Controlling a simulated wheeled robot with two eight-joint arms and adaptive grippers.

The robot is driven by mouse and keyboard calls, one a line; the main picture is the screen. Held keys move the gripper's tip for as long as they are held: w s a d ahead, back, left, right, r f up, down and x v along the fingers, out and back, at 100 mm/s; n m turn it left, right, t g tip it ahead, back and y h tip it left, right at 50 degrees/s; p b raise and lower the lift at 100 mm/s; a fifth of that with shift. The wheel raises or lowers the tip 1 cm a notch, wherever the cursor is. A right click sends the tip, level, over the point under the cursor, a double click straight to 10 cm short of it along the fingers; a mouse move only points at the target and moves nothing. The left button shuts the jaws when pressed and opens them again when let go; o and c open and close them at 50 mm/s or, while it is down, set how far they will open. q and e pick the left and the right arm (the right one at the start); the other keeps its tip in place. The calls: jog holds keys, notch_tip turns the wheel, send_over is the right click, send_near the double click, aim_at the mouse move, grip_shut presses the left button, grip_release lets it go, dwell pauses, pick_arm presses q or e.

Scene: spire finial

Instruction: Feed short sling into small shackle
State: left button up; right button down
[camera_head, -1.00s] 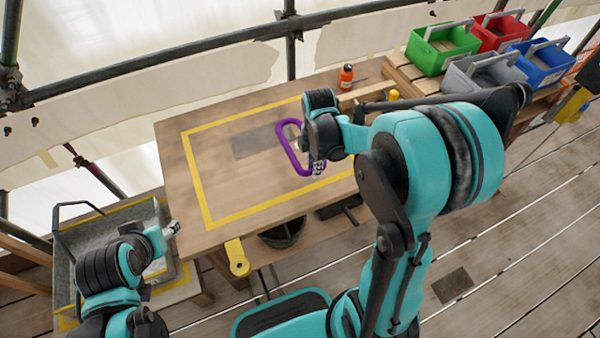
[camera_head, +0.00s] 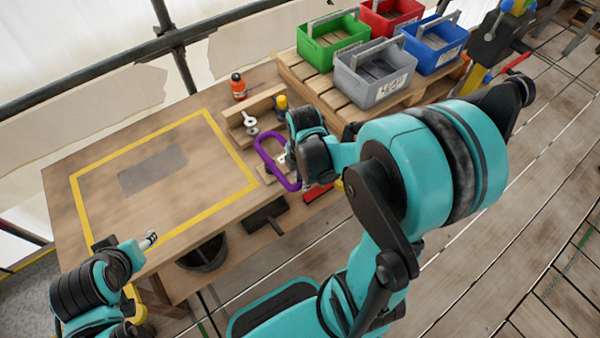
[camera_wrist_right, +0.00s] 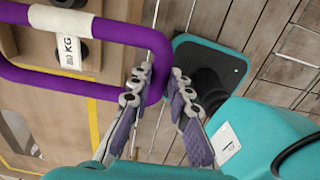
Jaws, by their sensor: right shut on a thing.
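A purple sling loop (camera_head: 267,146) hangs from my right gripper, over the right end of the bench. In the right wrist view the sling (camera_wrist_right: 100,90) is a rounded loop with a white sleeve, and its right side passes between the fingers of my right gripper (camera_wrist_right: 160,82). The fingertips are mostly hidden by the arm in the head view. My left gripper (camera_head: 149,240) is over the bench's front left edge, apart from the sling; its finger gap is too small to judge. A pale metal fitting (camera_head: 250,124) lies in the wooden holder; I cannot tell whether it is the small shackle.
The wooden bench (camera_head: 80,165) has a yellow-taped area with a grey patch (camera_head: 152,170), clear of objects. An orange bottle (camera_head: 238,87) stands behind the wooden holder (camera_head: 232,112). Green (camera_head: 330,50), grey (camera_head: 385,92), red (camera_head: 375,28) and blue (camera_head: 450,62) bins stand at the back right.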

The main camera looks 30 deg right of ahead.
jog(key=shift+f, duration=0.1)
jog(key=shift+w+f+b, duration=0.35)
jog(key=shift+f+b, duration=0.1)
jog(key=shift+b, duration=0.05)
jog(key=shift+w+a+f+b, duration=0.15)
jog(key=shift+w+f+b, duration=0.4)
jog(key=shift+w, duration=1.45)
jog(key=shift+w+a+f+b, duration=0.2)
jog(key=shift+w+f+b, duration=0.4)
jog(key=shift+w, duration=1.45)
jog(key=shift+w+a+f+b, duration=0.15)
jog(key=shift+w+f+b, duration=0.4)
jog(key=shift+w, duration=1.45)
jog(key=shift+r, duration=0.2)
jog(key=c, duration=1.3)
grip_release()
jog(key=shift+c, duration=0.2)
